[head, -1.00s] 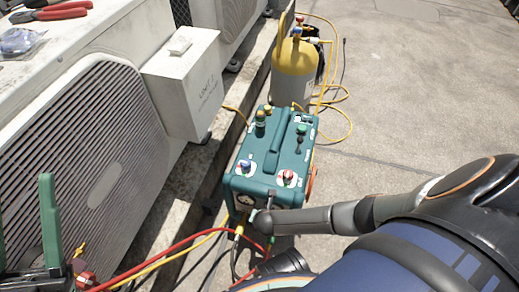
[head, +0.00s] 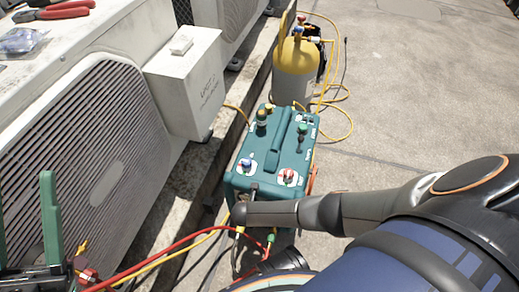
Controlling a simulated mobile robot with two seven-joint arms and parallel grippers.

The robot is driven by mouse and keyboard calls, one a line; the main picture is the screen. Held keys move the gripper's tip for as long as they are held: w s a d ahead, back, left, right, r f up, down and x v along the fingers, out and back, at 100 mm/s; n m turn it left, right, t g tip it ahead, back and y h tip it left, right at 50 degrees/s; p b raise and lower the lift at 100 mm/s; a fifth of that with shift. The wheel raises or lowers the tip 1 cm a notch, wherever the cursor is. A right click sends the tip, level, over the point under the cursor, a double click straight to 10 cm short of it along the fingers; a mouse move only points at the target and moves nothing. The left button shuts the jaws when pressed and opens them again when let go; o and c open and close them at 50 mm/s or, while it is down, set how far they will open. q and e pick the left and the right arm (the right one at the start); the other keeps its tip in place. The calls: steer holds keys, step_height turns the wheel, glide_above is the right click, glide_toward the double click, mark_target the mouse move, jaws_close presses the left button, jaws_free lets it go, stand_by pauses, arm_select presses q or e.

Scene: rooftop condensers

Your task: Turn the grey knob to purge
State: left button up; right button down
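A teal recovery machine (head: 272,188) stands on the roof at centre. Its top has a blue knob (head: 246,164) and a red knob (head: 288,176), each on a white disc. I cannot make out the grey knob; most of the machine's near face is hidden behind my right arm. My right gripper (head: 243,207) is at that near face, below the two coloured knobs; its fingers and any contact are unclear.
Red (head: 180,247) and yellow hoses cross low in front of the machine. A yellow-topped cylinder (head: 297,75) stands behind it. A condenser (head: 85,150) and a grey-white box (head: 187,85) flank the left. The concrete at right is open.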

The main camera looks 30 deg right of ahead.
arm_select(q)
steer(key=shift+f, duration=0.2)
arm_select(e)
steer(key=shift+c, duration=1.9)
jaws_free()
arm_select(q)
steer(key=shift+r, duration=0.1)
